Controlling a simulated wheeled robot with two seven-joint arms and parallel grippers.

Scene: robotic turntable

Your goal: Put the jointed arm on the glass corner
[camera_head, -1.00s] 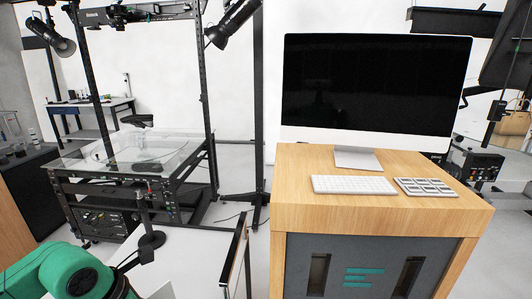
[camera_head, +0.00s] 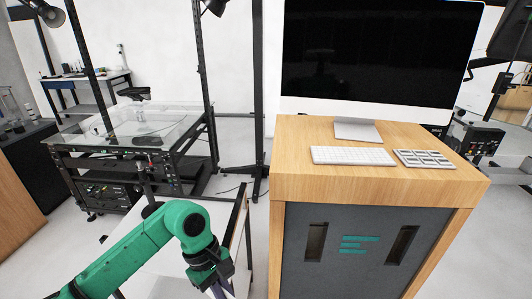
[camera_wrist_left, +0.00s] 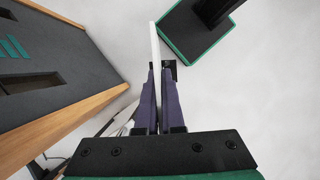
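The black jointed arm (camera_head: 152,208) stands on a white table at lower left. Its round base and lower part are largely hidden behind my green left arm in the head view. The glass top (camera_head: 130,127) lies on the black frame of the turntable rig, farther back on the left; its near right corner is behind the jointed arm. My left gripper (camera_head: 220,290) hangs low beside the white table's right side. In the left wrist view its purple fingers (camera_wrist_left: 160,92) are close together, with a thin white strip in line with them. My right gripper is out of view.
The white table (camera_head: 165,262) has a dark right edge. A wooden desk (camera_head: 372,188) with monitor (camera_head: 375,55), keyboard (camera_head: 352,156) and keypad (camera_head: 424,158) stands to the right. A dark upright post (camera_head: 258,100) stands between rig and desk. Some floor between them is clear.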

